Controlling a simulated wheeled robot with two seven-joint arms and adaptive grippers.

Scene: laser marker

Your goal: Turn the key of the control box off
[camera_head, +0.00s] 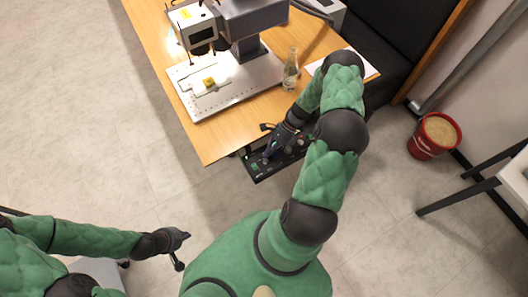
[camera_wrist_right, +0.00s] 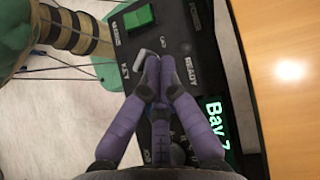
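The black control box (camera_head: 262,168) sits at the table's front edge in the head view. In the right wrist view, its panel (camera_wrist_right: 190,45) fills the middle. A small silver key (camera_wrist_right: 145,54) shows near the label KEY. My right gripper (camera_wrist_right: 158,66) is over the panel with its fingertips close together at the key; they hide part of it. It also shows in the head view (camera_head: 268,152), reaching down to the box. My left gripper (camera_head: 182,250) is far from the box over the floor, its fingers apart and empty.
A laser marker (camera_head: 262,18) with a white base plate (camera_head: 262,76) stands on the wooden table (camera_head: 215,145). A glass bottle (camera_head: 291,72) stands near the right arm. A green switch (camera_wrist_right: 138,17) and a lit Bay 7 display (camera_wrist_right: 216,122) are on the panel. A red bucket (camera_head: 430,145) stands right.

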